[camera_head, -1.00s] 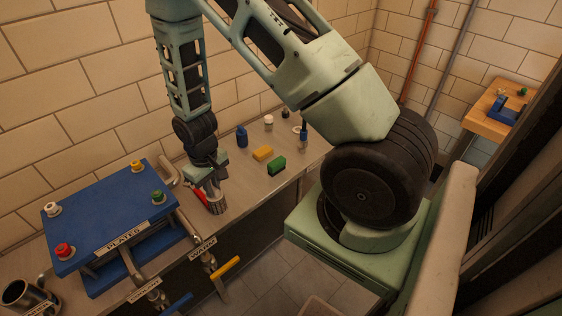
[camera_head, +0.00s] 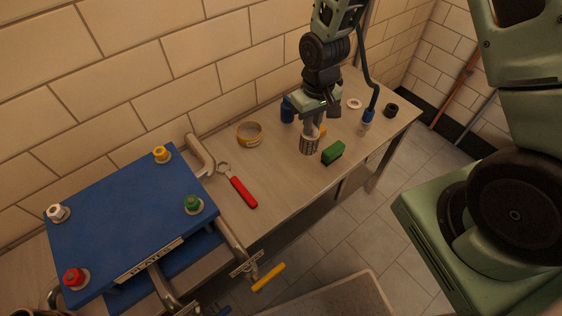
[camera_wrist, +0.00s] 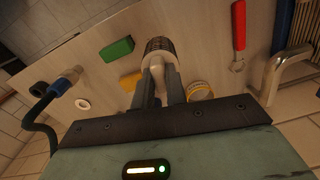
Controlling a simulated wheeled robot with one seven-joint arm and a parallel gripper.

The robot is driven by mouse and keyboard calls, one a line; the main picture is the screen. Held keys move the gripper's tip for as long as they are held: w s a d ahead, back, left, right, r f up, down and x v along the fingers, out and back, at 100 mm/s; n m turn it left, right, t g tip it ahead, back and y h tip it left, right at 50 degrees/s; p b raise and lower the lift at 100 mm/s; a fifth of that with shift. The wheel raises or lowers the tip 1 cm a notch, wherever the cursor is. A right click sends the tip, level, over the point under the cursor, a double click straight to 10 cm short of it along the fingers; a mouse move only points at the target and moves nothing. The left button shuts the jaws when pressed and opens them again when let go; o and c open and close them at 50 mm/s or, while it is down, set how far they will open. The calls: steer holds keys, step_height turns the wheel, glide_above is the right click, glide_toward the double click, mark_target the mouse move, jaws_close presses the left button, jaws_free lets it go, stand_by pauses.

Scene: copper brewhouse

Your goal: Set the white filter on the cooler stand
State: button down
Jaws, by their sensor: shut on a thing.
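My gripper (camera_head: 311,124) is shut on a pale ribbed cylinder (camera_head: 310,146), which appears to be the white filter. It is upright, fingers pointing down, over the bench between a yellow block and a green block. In the wrist view the cylinder (camera_wrist: 159,46) shows a dark slotted end beyond the fingertips (camera_wrist: 160,78). Its height above the bench is hard to tell. At left a blue slab labelled PLATES (camera_head: 125,225) carries white, yellow, green and red knobs. Whether this is the cooler stand I cannot tell.
The bench (camera_head: 222,153) holds a red-handled wrench (camera_head: 243,191), a yellow tape roll (camera_head: 249,134), a green block (camera_head: 333,152), a partly hidden yellow block (camera_wrist: 130,82), a blue bottle (camera_head: 287,109), a white ring (camera_head: 354,104) and a black ring (camera_head: 391,110).

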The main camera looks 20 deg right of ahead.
steer(key=s+a+f+n+b, duration=0.1)
steer(key=a+f+n+b, duration=0.1)
steer(key=a+b, duration=0.25)
step_height(320, 180, down, 9)
steer(key=a+p, duration=0.1)
steer(key=shift+s, duration=0.15)
steer(key=shift+f, duration=0.2)
steer(key=c, duration=1.4)
jaws_free()
steer(key=shift+c, duration=0.2)
